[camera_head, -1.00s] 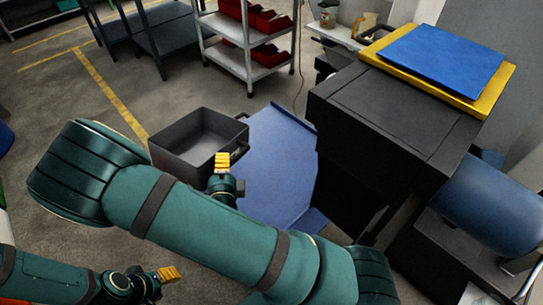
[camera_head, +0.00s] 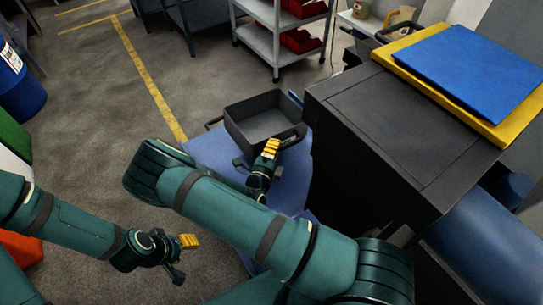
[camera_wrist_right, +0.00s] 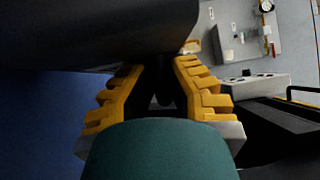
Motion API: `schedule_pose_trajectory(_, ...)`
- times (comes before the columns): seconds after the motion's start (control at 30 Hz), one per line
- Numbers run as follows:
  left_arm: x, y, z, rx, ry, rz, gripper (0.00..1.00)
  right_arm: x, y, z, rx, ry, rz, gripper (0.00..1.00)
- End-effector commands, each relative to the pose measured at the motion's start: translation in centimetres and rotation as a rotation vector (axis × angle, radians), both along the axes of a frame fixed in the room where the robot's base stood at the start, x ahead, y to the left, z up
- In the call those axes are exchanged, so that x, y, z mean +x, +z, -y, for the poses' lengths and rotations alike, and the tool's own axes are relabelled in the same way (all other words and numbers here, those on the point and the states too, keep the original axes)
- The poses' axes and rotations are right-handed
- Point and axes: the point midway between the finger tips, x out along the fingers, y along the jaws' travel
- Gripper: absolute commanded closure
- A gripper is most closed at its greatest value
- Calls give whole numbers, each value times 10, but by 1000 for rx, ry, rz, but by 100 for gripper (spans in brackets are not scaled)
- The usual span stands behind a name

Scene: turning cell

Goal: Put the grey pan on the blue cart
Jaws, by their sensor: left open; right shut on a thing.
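The grey pan (camera_head: 265,122) is a dark, open rectangular tray with a handle at each end, upright in the head view. It overlaps the far part of the blue cart (camera_head: 212,153), whose flat top shows to its left and below. I cannot tell whether the pan touches the cart. My right gripper (camera_head: 271,148) is shut on the pan's near handle. In the right wrist view the pan's dark underside or wall (camera_wrist_right: 100,30) fills the upper left, above the yellow fingers (camera_wrist_right: 160,85). My left gripper (camera_head: 189,242) is open and empty, low at the left.
A black cabinet (camera_head: 385,125) with a yellow tray (camera_head: 395,60) and a blue plate (camera_head: 470,65) on top stands close right of the cart. A grey shelf with red bins (camera_head: 300,10) is behind. A blue drum (camera_head: 18,85) stands far left. Floor between is clear.

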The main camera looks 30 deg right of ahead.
Motion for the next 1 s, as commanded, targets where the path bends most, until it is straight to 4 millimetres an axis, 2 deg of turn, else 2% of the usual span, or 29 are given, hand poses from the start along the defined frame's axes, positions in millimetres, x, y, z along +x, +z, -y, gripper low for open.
schedule_pose_trajectory(0.3,4,-19,0,1,2,9,53,0,-54,1,0,-2,0,100)
schedule_pose_trajectory(0.47,4,-22,-1,3,2,11,53,0,-66,0,-1,0,1,100)
schedule_pose_trajectory(0.63,6,-31,-1,3,3,14,53,0,-90,1,1,-1,-1,100)
schedule_pose_trajectory(0.73,7,-33,-1,3,3,16,53,0,-97,0,1,-1,1,100)
schedule_pose_trajectory(0.9,7,-31,-1,3,3,16,53,0,-96,0,1,-1,1,100)
schedule_pose_trajectory(0.93,7,-31,-1,3,3,16,53,0,-96,0,2,-1,-1,79)
schedule_pose_trajectory(0.97,6,-31,-1,3,3,16,53,0,-96,0,1,-1,-1,68)
schedule_pose_trajectory(1.0,6,-31,-1,3,3,16,53,0,-96,0,1,-1,-1,63)
